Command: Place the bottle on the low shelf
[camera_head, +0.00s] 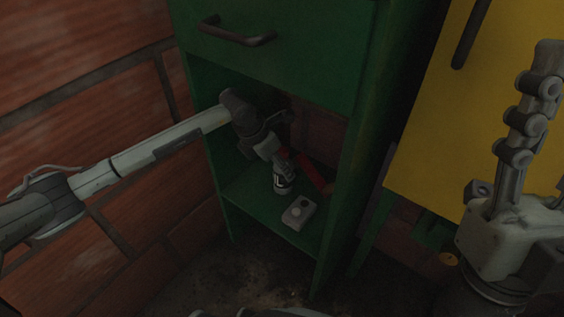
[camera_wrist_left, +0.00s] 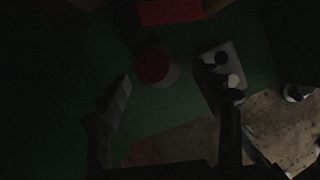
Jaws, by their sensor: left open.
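The bottle (camera_head: 283,180), with a pale and dark body and a red top, appears upright on the low shelf (camera_head: 246,197) of the green cabinet. My left gripper (camera_head: 279,157) is inside the cabinet opening, directly above and close to the bottle, and partly covers it. In the left wrist view the bottle's red cap (camera_wrist_left: 152,65) shows ahead, between the lines of the two spread fingers (camera_wrist_left: 174,92). The fingers are open and nothing is clamped. Whether a finger touches the bottle cannot be told. My right gripper (camera_head: 505,170) is raised at the right, far from the shelf; its jaw opening is unclear.
A small grey box (camera_head: 299,212) with two round spots lies at the shelf's front, right of the bottle. A red object (camera_head: 314,173) lies behind it. The drawer (camera_head: 290,50) closes the space above. A yellow cabinet (camera_head: 440,130) stands right; a brick wall (camera_head: 80,130) left.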

